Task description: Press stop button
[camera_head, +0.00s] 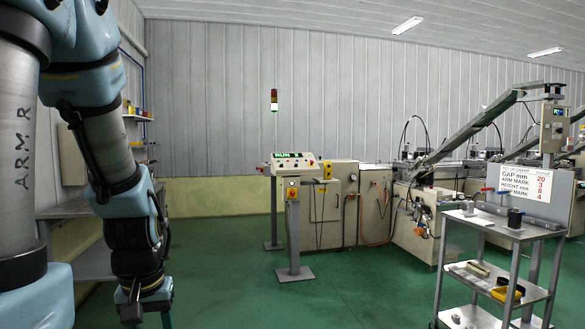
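A control console (292,168) stands on a post in the middle of the head camera view. Its sloped top carries a lit green display (287,155) and several small buttons. The labels are too small to read, so I cannot tell which is the stop button. My gripper (146,312) hangs low at the bottom left, well apart from the console. Its fingertips are not clear.
Beige machine cabinets (335,206) extend right of the console. A steel trolley (500,228) with a sign and small items stands at the right front. Shelving stands behind my arm. Green floor is clear before the console.

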